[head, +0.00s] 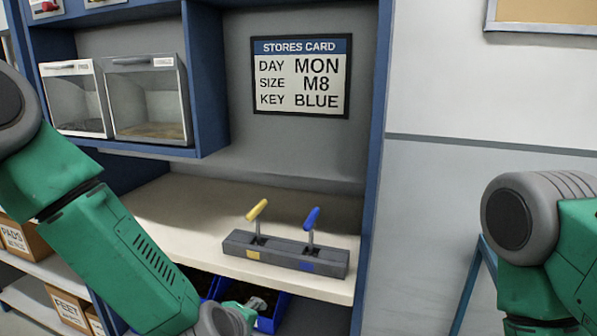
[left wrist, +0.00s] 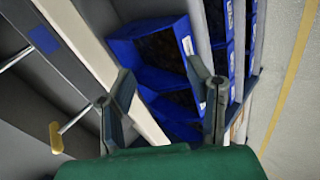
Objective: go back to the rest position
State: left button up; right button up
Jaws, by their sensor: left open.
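My left arm reaches down from the left in the head view; its hand is at the bottom edge and its fingers do not show clearly there. In the left wrist view my left gripper (left wrist: 162,82) is open, with nothing between its fingers. Blue bins (left wrist: 145,52) show beyond the fingers. My right arm shows at the right of the head view, but its gripper is out of frame. A grey lever block (head: 285,254) stands on the shelf, with a yellow-handled lever (head: 257,210) and a blue-handled lever (head: 311,218), both standing up from it.
The pale shelf (head: 180,205) is clear left of the block. Blue bins (head: 270,324) sit below its front edge. Clear-fronted boxes (head: 148,100) stand on the upper shelf. A stores card (head: 301,76) reads MON, M8, BLUE. Cardboard boxes (head: 24,238) are at lower left.

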pick_arm(q)
jog(key=s+a+f+m+g, duration=0.4)
jog(key=s+a+f+m, duration=0.4)
jog(key=s+f, duration=0.55)
jog(key=s+a+f+m+g+y, duration=0.1)
jog(key=s+a+f+m+g, duration=0.1)
jog(key=s+a, duration=0.3)
jog(key=s+a+f+m+g+y, duration=0.1)
jog(key=s+a, duration=0.5)
jog(key=s, duration=0.7)
jog(key=f+m+g, duration=0.1)
jog(key=m, duration=0.1)
jog(key=shift+s+f+m+g, duration=0.15)
jog(key=shift+f+m+g, duration=0.1)
jog(key=shift+m+g, duration=0.05)
jog(key=shift+a, duration=0.1)
